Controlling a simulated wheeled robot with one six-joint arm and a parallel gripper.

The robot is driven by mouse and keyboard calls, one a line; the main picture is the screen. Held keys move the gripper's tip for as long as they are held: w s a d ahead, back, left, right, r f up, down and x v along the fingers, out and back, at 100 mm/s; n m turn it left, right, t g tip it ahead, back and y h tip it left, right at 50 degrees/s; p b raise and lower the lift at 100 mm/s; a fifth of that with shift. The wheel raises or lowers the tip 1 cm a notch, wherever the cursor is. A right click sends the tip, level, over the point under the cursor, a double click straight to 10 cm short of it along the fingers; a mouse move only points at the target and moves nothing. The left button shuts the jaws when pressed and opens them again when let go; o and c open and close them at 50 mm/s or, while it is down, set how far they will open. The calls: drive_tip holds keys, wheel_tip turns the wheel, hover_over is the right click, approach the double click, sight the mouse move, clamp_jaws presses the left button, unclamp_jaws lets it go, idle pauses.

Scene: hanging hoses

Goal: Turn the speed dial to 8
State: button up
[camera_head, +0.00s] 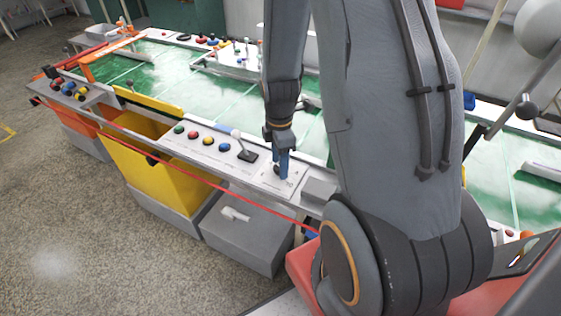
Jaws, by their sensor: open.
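The speed dial (276,168) is a small dark knob on a pale labelled plate (267,185) at the right end of the near control panel. Its numbers and pointer are too small and too covered to read. My gripper (283,170) points down over the plate, right at the dial. Its blue-grey fingers hide part of the dial. The fingers are open, and I cannot tell whether they touch the dial.
Left of the dial are a lever (242,146) and green, red, yellow and blue buttons (208,140). A red cord (185,173) runs along the front edge. A yellow bin (150,165) and grey boxes (245,235) stand below. A green-topped table (225,95) lies behind.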

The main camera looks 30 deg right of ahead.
drive_tip(key=shift+f, duration=0.2)
drive_tip(key=c, duration=1.1)
drive_tip(key=shift+o, duration=0.2)
